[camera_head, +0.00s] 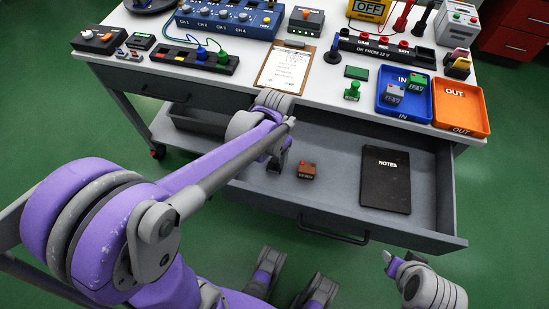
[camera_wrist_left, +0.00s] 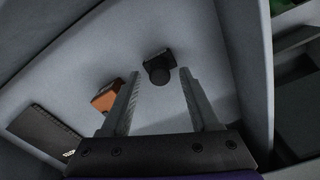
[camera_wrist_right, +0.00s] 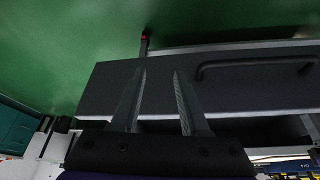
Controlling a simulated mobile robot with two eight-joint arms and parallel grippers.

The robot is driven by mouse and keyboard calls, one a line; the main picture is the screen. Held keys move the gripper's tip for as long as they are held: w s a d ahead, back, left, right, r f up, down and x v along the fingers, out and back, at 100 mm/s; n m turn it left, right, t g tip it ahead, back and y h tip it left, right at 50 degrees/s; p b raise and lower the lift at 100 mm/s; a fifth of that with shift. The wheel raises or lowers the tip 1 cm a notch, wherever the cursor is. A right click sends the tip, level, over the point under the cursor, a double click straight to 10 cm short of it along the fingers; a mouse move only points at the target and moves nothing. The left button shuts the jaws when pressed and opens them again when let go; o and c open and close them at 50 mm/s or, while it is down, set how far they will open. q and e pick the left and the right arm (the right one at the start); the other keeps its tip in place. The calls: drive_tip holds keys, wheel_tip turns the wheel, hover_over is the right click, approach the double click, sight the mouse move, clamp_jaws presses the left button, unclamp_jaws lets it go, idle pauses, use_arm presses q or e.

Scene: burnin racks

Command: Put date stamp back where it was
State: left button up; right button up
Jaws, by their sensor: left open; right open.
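A small black object with a round end (camera_wrist_left: 158,68), which looks like the date stamp, lies on the floor of the open drawer (camera_head: 335,165). It sits just ahead of my left gripper (camera_wrist_left: 156,78), roughly in line with the gap between the fingers. My left gripper also shows in the head view (camera_head: 277,160), over the drawer's left part; it is open with nothing between its fingers. My right gripper (camera_wrist_right: 160,75) is open and empty, outside the drawer front. In the head view its arm shows at the lower right.
An orange-brown block (camera_head: 306,170) and a black NOTES book (camera_head: 386,180) lie in the drawer. On the tabletop are a green stamp (camera_head: 352,91), a green pad (camera_head: 356,73), a clipboard (camera_head: 283,68), a blue IN tray (camera_head: 405,116) and an orange OUT tray (camera_head: 461,130).

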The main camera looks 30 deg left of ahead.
sight(275, 160)
use_arm(q)
wheel_tip(275, 160, up, 10)
drive_tip(key=p, duration=0.2)
drive_tip(key=shift+r, duration=0.2)
use_arm(e)
wheel_tip(275, 160, up, 3)
drive_tip(key=shift+f, duration=0.1)
